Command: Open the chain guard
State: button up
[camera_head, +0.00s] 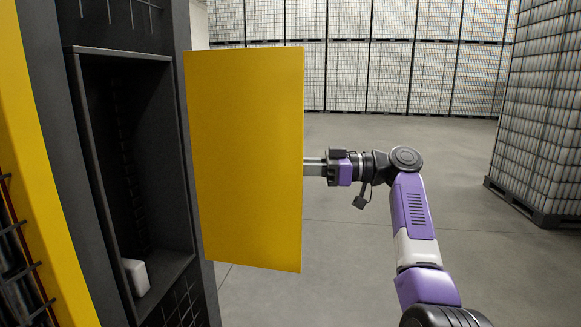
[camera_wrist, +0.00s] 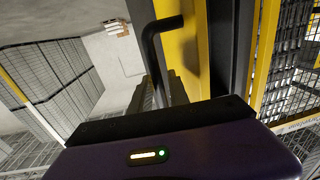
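The chain guard (camera_head: 245,160) is a flat yellow panel standing upright. It is swung outward from the dark machine frame, with an open recess beside it. In the wrist view a yellow strip (camera_wrist: 175,50), apparently the guard's edge, shows with a dark bent handle bar (camera_wrist: 150,50) beside it. My gripper (camera_head: 314,167) reaches the panel's right edge from the right, and its fingertips are hidden behind the panel. In the wrist view, dark finger parts stand close to the lower end of the handle, but whether they are closed around it is unclear.
The open recess (camera_head: 125,165) has a small white block (camera_head: 135,276) at its bottom. A yellow machine post (camera_head: 40,170) stands at far left. A tall pallet stack of cans (camera_head: 543,110) stands at right. The grey floor (camera_head: 400,130) behind my arm is clear.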

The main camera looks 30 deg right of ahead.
jog(key=v, duration=0.7)
jog(key=shift+s+d, duration=0.2)
jog(key=shift+d, duration=0.15)
